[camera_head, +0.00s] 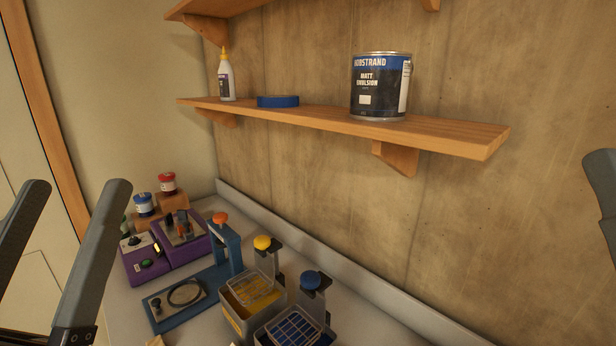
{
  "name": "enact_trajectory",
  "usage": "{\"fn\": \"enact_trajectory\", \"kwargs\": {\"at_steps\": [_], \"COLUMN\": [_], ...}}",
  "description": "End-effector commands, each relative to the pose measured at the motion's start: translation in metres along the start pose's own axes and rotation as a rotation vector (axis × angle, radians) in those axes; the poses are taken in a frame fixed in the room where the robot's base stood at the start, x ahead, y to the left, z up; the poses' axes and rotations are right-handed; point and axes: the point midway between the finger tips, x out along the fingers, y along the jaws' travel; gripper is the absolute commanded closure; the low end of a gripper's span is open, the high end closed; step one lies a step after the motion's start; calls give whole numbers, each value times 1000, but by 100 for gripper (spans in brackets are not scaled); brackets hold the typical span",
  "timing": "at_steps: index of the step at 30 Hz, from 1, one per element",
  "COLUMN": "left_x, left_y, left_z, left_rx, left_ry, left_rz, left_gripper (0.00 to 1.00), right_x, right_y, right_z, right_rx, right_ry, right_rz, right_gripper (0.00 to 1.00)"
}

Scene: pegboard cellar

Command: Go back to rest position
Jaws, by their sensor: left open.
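My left gripper (77,188) is at the left edge of the head view. Its two grey fingers point up and stand wide apart, with nothing between them. It is in front of the left end of the bench and touches nothing that I can see. Of my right gripper (602,165), only a dark finger part shows at the right edge, against the wall. The rest of it is out of the picture, so its opening cannot be seen.
A wooden shelf (452,137) holds a glue bottle (225,82), blue tape (278,101) and a paint can (380,88). On the bench (385,325) stand a purple device (150,266), a blue press stand (232,250) and two bins, yellow (233,310) and blue (262,338).

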Motion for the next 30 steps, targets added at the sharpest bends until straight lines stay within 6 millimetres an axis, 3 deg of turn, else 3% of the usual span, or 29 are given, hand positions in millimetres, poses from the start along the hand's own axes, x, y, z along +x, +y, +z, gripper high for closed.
{"fn": "enact_trajectory", "kwargs": {"at_steps": [1,2,3,11,21,25,30], "left_x": [2,2,22,97,207,240,259], "left_y": [13,21,23,26,33,35,37], "left_z": [-31,-49,-71,-148,-269,-306,-326], "left_rx": [2,7,12,11,11,11,11], "left_ry": [69,104,102,91,90,89,89], "left_rz": [39,62,65,60,58,58,58], "left_gripper": [12,12,12,12,12,12,12], "right_x": [-2,-3,19,102,223,259,280], "right_y": [0,0,0,0,1,1,1], "right_z": [2,3,-17,-94,-205,-239,-258], "right_rx": [0,0,0,0,0,0,0], "right_ry": [0,0,-3,1,0,0,0], "right_rz": [0,0,0,0,0,0,0], "right_gripper": [50,50,50,50,50,50,50]}}
